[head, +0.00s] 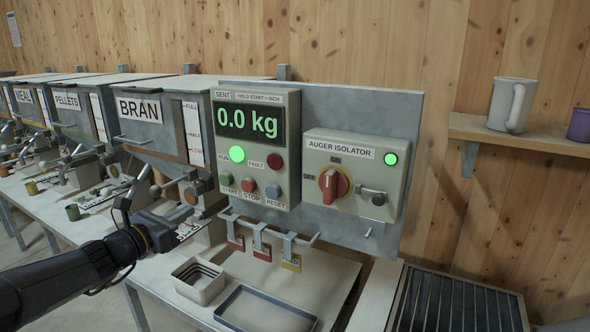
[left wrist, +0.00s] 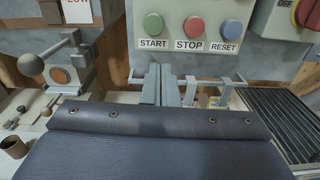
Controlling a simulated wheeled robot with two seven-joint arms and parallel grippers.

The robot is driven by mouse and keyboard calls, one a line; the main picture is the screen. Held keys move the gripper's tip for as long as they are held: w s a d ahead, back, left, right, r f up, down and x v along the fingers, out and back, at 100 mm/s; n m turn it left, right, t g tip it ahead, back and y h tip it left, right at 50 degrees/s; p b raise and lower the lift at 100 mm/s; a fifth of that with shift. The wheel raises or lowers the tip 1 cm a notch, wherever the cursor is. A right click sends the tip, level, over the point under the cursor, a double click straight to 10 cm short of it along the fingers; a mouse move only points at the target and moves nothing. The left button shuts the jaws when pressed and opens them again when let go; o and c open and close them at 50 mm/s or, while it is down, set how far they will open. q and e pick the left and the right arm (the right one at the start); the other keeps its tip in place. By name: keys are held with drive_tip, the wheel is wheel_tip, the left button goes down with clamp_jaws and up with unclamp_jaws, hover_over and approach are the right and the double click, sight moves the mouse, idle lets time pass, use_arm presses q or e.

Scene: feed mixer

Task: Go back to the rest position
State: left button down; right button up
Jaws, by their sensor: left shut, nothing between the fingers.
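My left arm comes in from the left in the head view, and its gripper (head: 190,222) is in front of the bran bin's outlet, left of and below the control box (head: 254,150). In the left wrist view the gripper's fingers (left wrist: 161,84) are together and empty, below the START button (left wrist: 153,24) and STOP button (left wrist: 193,27). The fingers look apart from the buttons. The display (head: 248,122) reads 0.0 kg and the RUN lamp (head: 237,154) is lit green. My right gripper is in neither view.
The auger isolator (head: 353,178) has a red knob and a lit green lamp. Tags hang on a rail (head: 262,234) below the control box. An open box (head: 199,279) and a blue-grey tray (head: 265,312) lie on the bench. A mug (head: 511,104) stands on the right shelf.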

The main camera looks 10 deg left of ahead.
use_arm(q)
drive_tip(key=s+d+f+m+g+h, duration=0.25)
drive_tip(key=s+d+m+g, duration=0.45)
drive_tip(key=s+d+m, duration=0.8)
drive_tip(key=s+f+m+g+y, duration=0.2)
drive_tip(key=s+f+m, duration=0.3)
drive_tip(key=s+m, duration=0.2)
drive_tip(key=s+f+m+g+y, duration=0.2)
drive_tip(key=s+f+m, duration=0.4)
drive_tip(key=s, duration=0.6)
drive_tip(key=shift+s+a+f+m+y, duration=0.2)
drive_tip(key=shift+a+m+y, duration=0.3)
drive_tip(key=shift+m, duration=0.4)
idle(3.7)
